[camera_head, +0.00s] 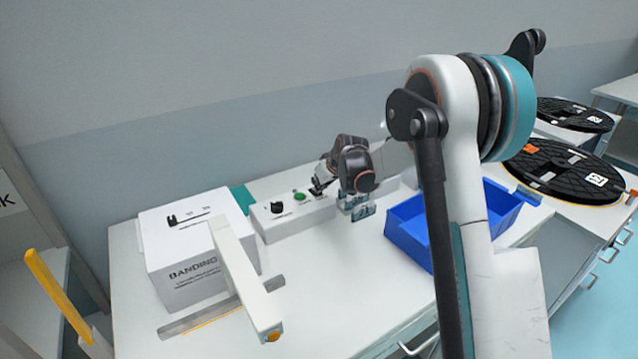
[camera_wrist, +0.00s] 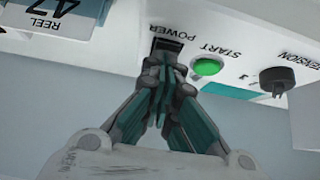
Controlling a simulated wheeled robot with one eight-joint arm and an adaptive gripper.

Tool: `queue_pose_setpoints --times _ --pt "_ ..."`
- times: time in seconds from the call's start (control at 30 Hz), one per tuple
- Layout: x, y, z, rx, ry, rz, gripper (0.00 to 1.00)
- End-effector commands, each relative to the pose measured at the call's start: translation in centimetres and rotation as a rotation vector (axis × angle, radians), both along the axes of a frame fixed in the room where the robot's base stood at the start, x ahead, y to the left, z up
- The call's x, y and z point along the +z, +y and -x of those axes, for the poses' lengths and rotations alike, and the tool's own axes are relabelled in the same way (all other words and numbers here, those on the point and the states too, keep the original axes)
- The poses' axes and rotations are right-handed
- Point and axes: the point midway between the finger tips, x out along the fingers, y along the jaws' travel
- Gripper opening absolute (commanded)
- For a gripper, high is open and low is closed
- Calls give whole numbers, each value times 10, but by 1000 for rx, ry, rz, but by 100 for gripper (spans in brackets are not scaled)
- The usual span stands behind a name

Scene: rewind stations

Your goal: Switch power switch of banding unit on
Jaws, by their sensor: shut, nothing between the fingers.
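The banding unit (camera_head: 190,262) is a white box marked BANDING with a white arm in front, on the left of the table in the head view. Its control panel (camera_head: 268,222) stands beside it and carries a black tension knob (camera_wrist: 277,80), a green start button (camera_wrist: 208,67) and a black power switch (camera_wrist: 167,45). My gripper (camera_wrist: 163,68) is shut and empty, its tips right at the power switch and partly covering it. I cannot tell whether they touch it or which way the switch is set. In the head view my gripper (camera_head: 318,188) is at the panel's right end.
A blue bin (camera_head: 408,222) stands right of the panel, under my arm. Reel labels (camera_head: 361,212) stand between panel and bin; one reads REEL 47 in the wrist view (camera_wrist: 50,18). Large black reels (camera_head: 560,170) lie at the far right. The front table middle is clear.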

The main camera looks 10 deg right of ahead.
Motion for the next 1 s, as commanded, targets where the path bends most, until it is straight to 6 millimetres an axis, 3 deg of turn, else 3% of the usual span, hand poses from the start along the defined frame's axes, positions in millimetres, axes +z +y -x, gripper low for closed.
queue_pose_setpoints --times 0.1,1.0 --pt "-11 -2 6 0 0 0 0" --pt "-3 3 -9 -1 0 -1 0"
